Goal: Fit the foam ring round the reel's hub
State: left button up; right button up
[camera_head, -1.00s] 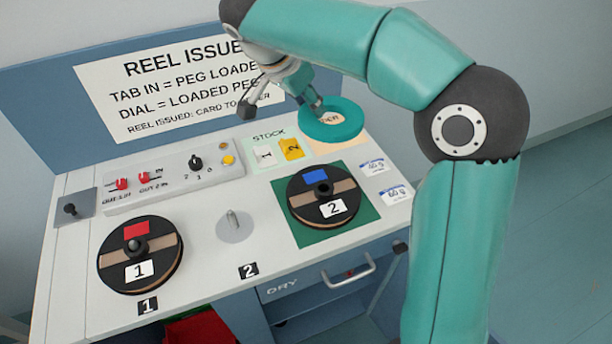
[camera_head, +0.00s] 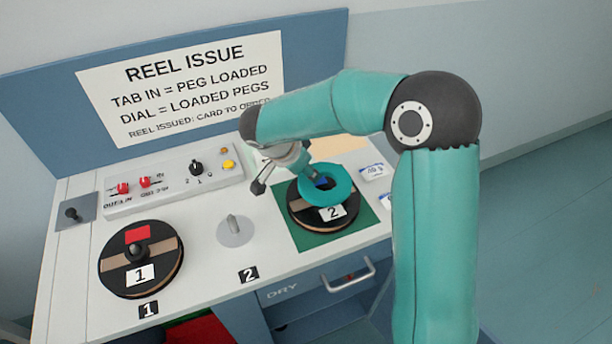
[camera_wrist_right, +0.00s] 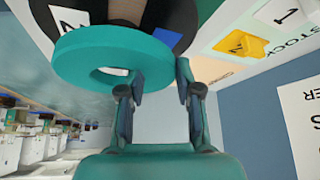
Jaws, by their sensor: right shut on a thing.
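The teal foam ring (camera_head: 341,190) is over reel 2 (camera_head: 297,211), a black reel with a blue patch and a white "2" card, lying on a green square (camera_head: 368,218). My right gripper (camera_head: 314,178) is shut on the ring's wall at its far side. In the right wrist view the fingers (camera_wrist_right: 157,76) pinch the edge of the ring (camera_wrist_right: 95,50), with the reel (camera_wrist_right: 135,12) behind it. The ring seems to be above the reel; I cannot tell the gap.
Reel 1 (camera_head: 117,260) with a red patch lies at the left. A bare peg (camera_head: 233,225) stands between the reels. A switch panel (camera_head: 175,180) is behind, and a sign board (camera_head: 180,85) rises at the back. A drawer handle (camera_head: 348,275) projects at the front.

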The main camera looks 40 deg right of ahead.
notch_tip(320, 180, down, 2)
jog(key=shift+f, duration=0.1)
